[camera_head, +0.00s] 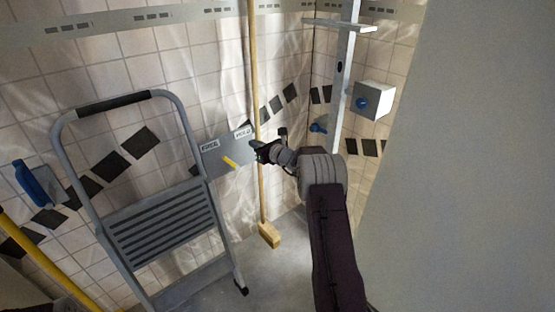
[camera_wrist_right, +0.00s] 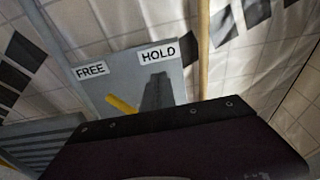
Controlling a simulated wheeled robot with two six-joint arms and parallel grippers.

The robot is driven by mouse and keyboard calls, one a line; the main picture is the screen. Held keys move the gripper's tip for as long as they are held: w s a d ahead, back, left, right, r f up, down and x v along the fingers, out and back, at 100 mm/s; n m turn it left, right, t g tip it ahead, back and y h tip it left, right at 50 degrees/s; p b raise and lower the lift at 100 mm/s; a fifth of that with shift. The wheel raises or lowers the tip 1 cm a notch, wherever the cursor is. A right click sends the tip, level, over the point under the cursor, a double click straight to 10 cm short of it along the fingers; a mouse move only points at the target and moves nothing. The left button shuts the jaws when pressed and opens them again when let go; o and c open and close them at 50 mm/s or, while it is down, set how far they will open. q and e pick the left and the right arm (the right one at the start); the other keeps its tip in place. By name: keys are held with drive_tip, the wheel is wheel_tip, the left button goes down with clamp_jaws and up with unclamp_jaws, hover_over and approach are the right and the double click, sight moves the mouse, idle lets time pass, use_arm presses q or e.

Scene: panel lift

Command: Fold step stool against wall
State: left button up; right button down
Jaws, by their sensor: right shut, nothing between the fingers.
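The grey step stool (camera_head: 165,228) stands in front of the tiled wall at the left in the head view. Its top bar has a black grip, and its slatted step panel shows. A grey plate (camera_head: 222,152) with FREE and HOLD labels and a yellow lever (camera_head: 230,161) is beside the stool. The lever points to the lower right of the FREE label; the plate also shows in the right wrist view (camera_wrist_right: 122,72). My right gripper (camera_head: 257,148) is shut and empty, at the plate's right edge near HOLD; contact is unclear.
A wooden broom (camera_head: 269,234) stands upright just behind my right gripper. A blue wall fixture (camera_head: 38,186) and a yellow pole (camera_head: 45,262) are at the left. A white box (camera_head: 372,99) and a pale post (camera_head: 345,80) are at the right. Some floor is bare.

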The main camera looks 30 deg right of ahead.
drive_tip(key=f+v, duration=0.1)
drive_tip(key=v, duration=0.7)
drive_tip(key=shift+s+d+p, duration=0.2)
drive_tip(key=shift+d+p, duration=0.05)
drive_tip(key=shift+p, duration=0.15)
